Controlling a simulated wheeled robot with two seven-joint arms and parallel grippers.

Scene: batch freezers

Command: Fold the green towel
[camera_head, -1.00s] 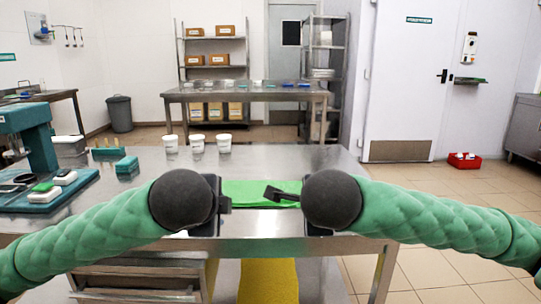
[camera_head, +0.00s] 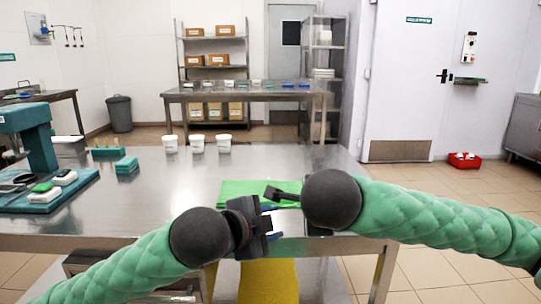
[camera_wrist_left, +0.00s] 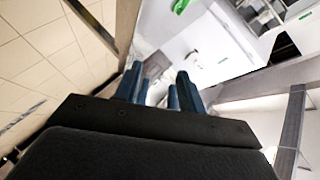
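The green towel (camera_head: 240,188) lies flat on the near part of the steel table, close to its front edge. Its right side is partly hidden by my right arm. My left gripper (camera_head: 271,222) is in front of the table's front edge, nearer to me than the towel and apart from it. Its fingers are spread and empty, as the left wrist view (camera_wrist_left: 158,92) also shows. My right gripper (camera_head: 282,194) is over the right part of the towel. One dark finger shows; the rest is hidden behind its wrist, so its opening and contact with the towel cannot be told.
The steel table (camera_head: 190,180) has bare space left of and behind the towel. Several white cups (camera_head: 197,144) stand at its back. A teal block (camera_head: 127,165) and a teal machine (camera_head: 35,140) with small items are at the left. A yellow surface (camera_head: 268,280) shows below.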

